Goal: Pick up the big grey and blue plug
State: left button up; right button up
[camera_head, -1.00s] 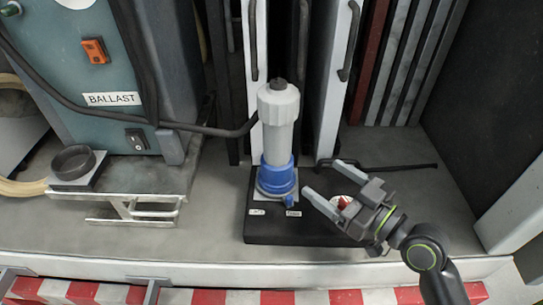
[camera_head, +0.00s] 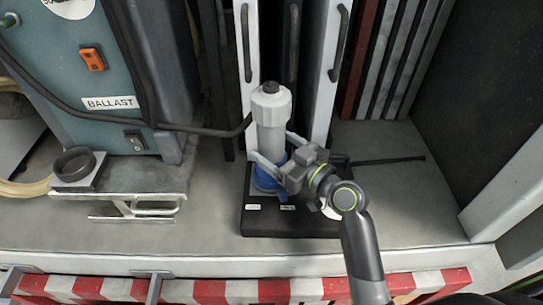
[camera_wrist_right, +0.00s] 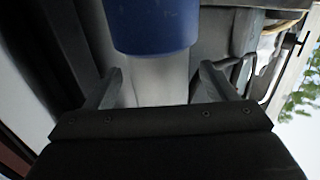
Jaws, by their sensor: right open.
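The big grey and blue plug (camera_head: 269,125) stands upright on a black base (camera_head: 262,222), its grey body on top and its blue collar (camera_head: 262,180) low down. My right gripper (camera_head: 278,150) is at the lower part of the plug, with one finger on each side of it. Its jaws are open. In the right wrist view the blue collar (camera_wrist_right: 152,25) shows at the top and the grey body runs between the two open fingers (camera_wrist_right: 155,88). I cannot tell whether either finger touches the plug. My left gripper is not in view.
A teal ballast box (camera_head: 95,65) with a black cable (camera_head: 200,129) stands on the left; the cable runs to near the plug. White upright panels (camera_head: 247,60) with black handles stand behind. A metal bracket (camera_head: 130,200) sits at front left.

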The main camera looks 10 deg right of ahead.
aim_at(265, 140)
jog(key=shift+p+x, duration=0.45)
jog(key=shift+x, duration=1.35)
jog(key=shift+r, duration=0.15)
grip_shut()
